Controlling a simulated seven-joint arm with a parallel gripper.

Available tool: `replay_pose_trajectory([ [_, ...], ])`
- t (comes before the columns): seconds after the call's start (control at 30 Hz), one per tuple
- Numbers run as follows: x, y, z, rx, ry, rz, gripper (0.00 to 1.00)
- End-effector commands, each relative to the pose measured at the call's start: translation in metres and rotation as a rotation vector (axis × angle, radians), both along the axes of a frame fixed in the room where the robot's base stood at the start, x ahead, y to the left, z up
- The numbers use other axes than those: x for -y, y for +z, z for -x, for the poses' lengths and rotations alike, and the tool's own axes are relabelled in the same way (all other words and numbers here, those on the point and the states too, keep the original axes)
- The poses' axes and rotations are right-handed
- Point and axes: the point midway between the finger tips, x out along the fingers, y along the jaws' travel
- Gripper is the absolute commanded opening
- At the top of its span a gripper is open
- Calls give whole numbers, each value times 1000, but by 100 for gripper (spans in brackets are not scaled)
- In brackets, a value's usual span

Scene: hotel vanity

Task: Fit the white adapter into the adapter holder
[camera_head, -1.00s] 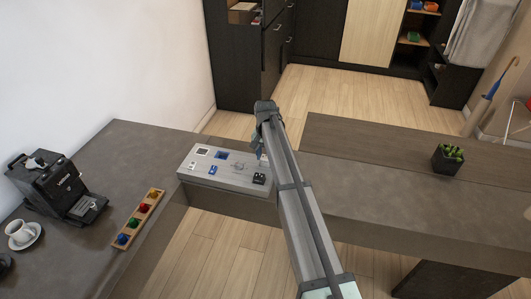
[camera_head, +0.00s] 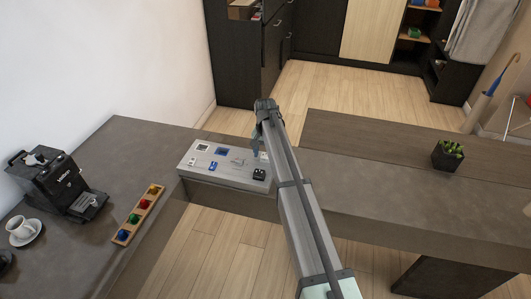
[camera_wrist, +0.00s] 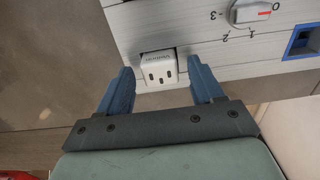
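The white adapter (camera_wrist: 158,69), with dark slots in its face, sits at a dark-edged recess near the edge of the grey panel box (camera_wrist: 205,22) in the wrist view. I cannot tell how deep it sits. My gripper (camera_wrist: 160,66) is open, with its blue fingers on either side of the adapter and small gaps visible. In the head view my gripper (camera_head: 258,146) is over the box's far right part, and my arm partly hides that area. A blue-framed square opening (camera_wrist: 303,43) lies at the right of the wrist view.
The box carries a dial (camera_wrist: 263,12) with numbers, a white-framed square (camera_head: 203,148), a blue piece (camera_head: 213,166) and a black piece (camera_head: 259,174).

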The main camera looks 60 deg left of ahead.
Motion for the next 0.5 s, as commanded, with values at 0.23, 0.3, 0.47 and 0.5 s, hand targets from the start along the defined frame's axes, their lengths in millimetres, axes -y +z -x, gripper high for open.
replay_pose_trajectory([
  [0.23, 0, 0, 0, 0, 0, 0, 71],
  [0.3, 0, 1, 0, 0, 0, 0, 71],
  [0.47, 0, 13, 0, 1, 0, -1, 71],
  [0.5, 0, 18, 0, 1, 0, -1, 71],
])
